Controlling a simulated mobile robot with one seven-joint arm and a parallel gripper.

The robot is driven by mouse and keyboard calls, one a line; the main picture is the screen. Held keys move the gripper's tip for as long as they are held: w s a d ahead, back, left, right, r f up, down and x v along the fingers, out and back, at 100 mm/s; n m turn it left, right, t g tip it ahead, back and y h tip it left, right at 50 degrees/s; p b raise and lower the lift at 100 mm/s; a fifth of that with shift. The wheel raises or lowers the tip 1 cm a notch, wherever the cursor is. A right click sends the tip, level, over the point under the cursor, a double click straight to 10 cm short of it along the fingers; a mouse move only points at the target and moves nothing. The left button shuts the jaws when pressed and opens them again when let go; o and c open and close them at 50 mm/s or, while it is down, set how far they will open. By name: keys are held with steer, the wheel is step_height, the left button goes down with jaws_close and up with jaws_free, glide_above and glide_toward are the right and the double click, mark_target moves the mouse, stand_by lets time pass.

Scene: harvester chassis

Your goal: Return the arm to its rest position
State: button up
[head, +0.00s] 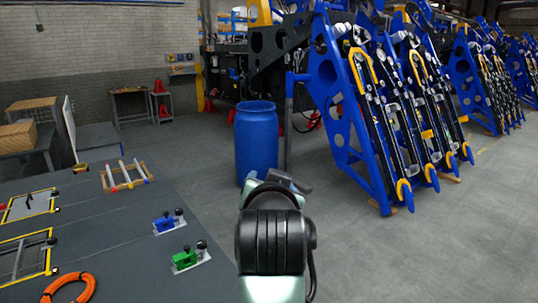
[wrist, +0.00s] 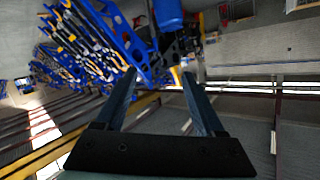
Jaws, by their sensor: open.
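My gripper (wrist: 160,82) shows in the wrist view with its two dark fingers apart and nothing between them. In the wrist view the surroundings appear upside down, with the blue racks at the upper left and the roof below. In the head view my arm stands folded up at the lower middle, to the right of the grey table (head: 110,220). The gripper's fingers are hidden behind the arm in the head view. The arm touches nothing that I can see.
A blue barrel (head: 257,142) stands behind my arm. Blue racks (head: 335,110) with harvester parts fill the right. On the table are a blue fixture (head: 166,222), a green fixture (head: 186,259) and an orange coil (head: 70,287). The floor at right is clear.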

steer(key=s+r+n+t, duration=0.3)
steer(key=s+r+t, duration=0.9)
steer(key=s+r, duration=1.1)
step_height(320, 180, up, 2)
steer(key=shift+a+r+n, duration=0.25)
steer(key=shift+n, duration=0.05)
steer(key=shift+s, duration=0.1)
